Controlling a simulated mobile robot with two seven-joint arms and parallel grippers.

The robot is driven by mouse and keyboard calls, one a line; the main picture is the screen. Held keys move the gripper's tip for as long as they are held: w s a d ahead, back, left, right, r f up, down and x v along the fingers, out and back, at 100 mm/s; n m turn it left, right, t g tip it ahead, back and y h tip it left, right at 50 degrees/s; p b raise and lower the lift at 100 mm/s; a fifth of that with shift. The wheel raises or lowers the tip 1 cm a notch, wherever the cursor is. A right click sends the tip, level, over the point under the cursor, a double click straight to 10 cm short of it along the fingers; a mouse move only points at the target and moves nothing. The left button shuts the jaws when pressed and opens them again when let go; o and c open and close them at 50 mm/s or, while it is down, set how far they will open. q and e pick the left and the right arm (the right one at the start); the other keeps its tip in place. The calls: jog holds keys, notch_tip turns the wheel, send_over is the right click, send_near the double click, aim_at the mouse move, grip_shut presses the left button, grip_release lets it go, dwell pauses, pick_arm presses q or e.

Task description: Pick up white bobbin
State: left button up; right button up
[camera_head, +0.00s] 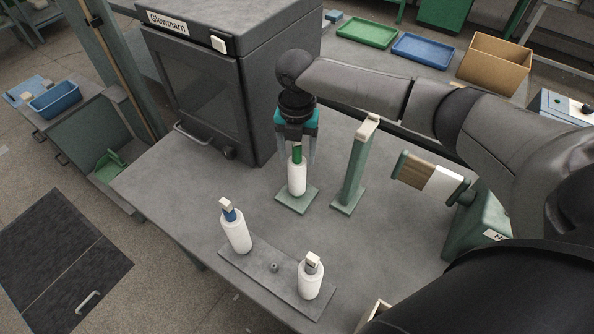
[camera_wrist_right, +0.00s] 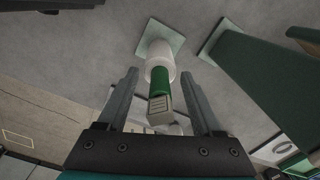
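A white bobbin (camera_head: 297,180) with a green neck and a pale cap stands upright on a small green square base (camera_head: 284,207). My right gripper (camera_head: 297,157) points down over it, with one finger on each side of the neck. In the right wrist view, the same white bobbin (camera_wrist_right: 151,66) lies between the tips of the right gripper (camera_wrist_right: 159,78), with gaps to both fingers. Two other white bobbins, one with a blue neck (camera_head: 236,235) and one with a grey neck (camera_head: 310,280), stand on a grey plate (camera_head: 262,276). My left gripper does not show.
A green post (camera_head: 356,165) stands just right of the bobbin. A winder with a brown and white roll (camera_head: 428,177) is farther right. A dark grey cabinet labelled Glowmarn (camera_head: 205,90) stands behind to the left. The table's left part is clear.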

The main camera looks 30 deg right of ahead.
jog(key=c, duration=0.8)
